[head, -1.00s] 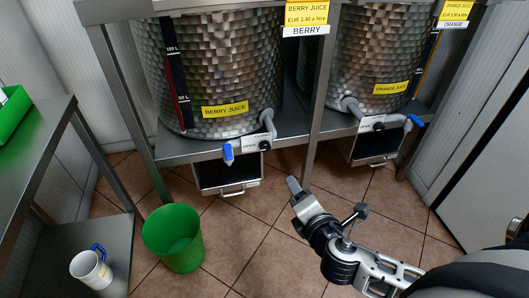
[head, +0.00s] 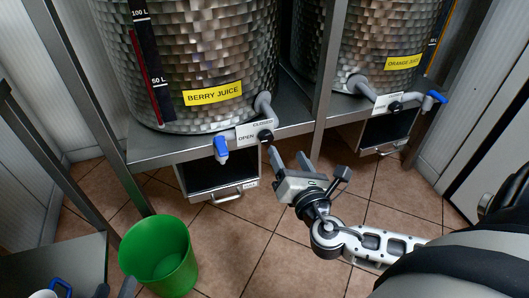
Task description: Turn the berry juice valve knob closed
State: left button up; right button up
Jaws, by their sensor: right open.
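The berry juice valve knob (head: 265,136) is small, round and black. It sits at the right end of a white plate (head: 247,133) marked OPEN and CLOSED, under the steel berry juice tank (head: 215,55). A blue-tipped spout (head: 221,148) hangs left of the plate. My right gripper (head: 287,156) is open and empty. Its fingers point up just below and right of the knob, and I cannot tell whether they touch it. Grey tips at the bottom left edge look like my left gripper (head: 115,289), mostly cut off.
A green bucket (head: 160,258) stands on the tiled floor at the lower left. A drip-tray box (head: 217,178) hangs under the shelf edge. A metal post (head: 325,75) rises right of the berry tank. The orange juice tank (head: 385,40) and its valve stand further right.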

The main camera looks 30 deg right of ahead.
notch_tip(320, 180, down, 8)
jog(key=b, duration=1.1)
send_near(267, 140)
jog(key=x, duration=0.9)
jog(key=shift+w+d+f, duration=0.15)
jog(key=shift+w, duration=0.1)
pick_arm(q)
jog(key=d+f+h, duration=0.1)
jog(key=d+t+h, duration=0.1)
jog(key=d+f+n+h, duration=0.1)
jog(key=shift+w+f+t, duration=0.25)
jog(key=shift+f+t, duration=0.05)
jog(key=shift+f, duration=0.05)
pick_arm(e)
jog(key=shift+w, duration=0.1)
pick_arm(q)
jog(key=shift+r, duration=0.1)
pick_arm(e)
jog(key=c, duration=1)
